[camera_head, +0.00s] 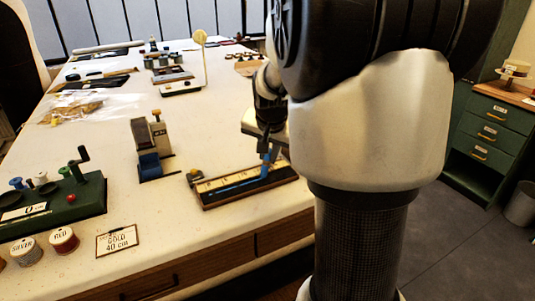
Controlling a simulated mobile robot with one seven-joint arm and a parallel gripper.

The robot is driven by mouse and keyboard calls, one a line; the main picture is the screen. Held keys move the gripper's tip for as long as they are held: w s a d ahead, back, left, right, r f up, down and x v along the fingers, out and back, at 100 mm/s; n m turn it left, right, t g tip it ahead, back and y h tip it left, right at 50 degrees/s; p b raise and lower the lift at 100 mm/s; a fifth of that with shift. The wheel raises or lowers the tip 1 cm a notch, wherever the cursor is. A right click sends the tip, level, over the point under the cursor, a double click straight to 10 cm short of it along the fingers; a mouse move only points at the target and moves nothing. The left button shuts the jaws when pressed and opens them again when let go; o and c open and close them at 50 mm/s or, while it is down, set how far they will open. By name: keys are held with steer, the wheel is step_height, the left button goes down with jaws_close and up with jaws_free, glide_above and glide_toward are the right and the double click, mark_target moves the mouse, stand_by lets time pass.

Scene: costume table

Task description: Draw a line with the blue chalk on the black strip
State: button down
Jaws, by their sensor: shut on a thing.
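My gripper (268,152) points down over a long low board (228,201) near the table's front edge, partly hidden behind my arm. It is shut on a small blue piece, the blue chalk (265,170), whose lower end is at or very near the board's surface. I cannot tell whether it touches. The board has a pale, marked band and a black strip (283,176) along it. A blue streak (235,183) runs along the board from near its left part to the chalk.
A small stand with a blue roll (150,165) is left of the board. A green winding device (55,205), thread spools (64,241) and a "GOLD 40 CM" card (117,240) are further left. Bare tabletop lies between. My arm hides the right side.

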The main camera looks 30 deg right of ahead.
steer(key=shift+s+d, duration=0.1)
steer(key=shift+d, duration=0.1)
steer(key=shift+d, duration=0.95)
steer(key=shift+d, duration=0.15)
steer(key=shift+d, duration=0.35)
steer(key=shift+r, duration=0.2)
step_height(320, 180, up, 6)
steer(key=p, duration=0.4)
steer(key=shift+f, duration=0.1)
stand_by(0.6)
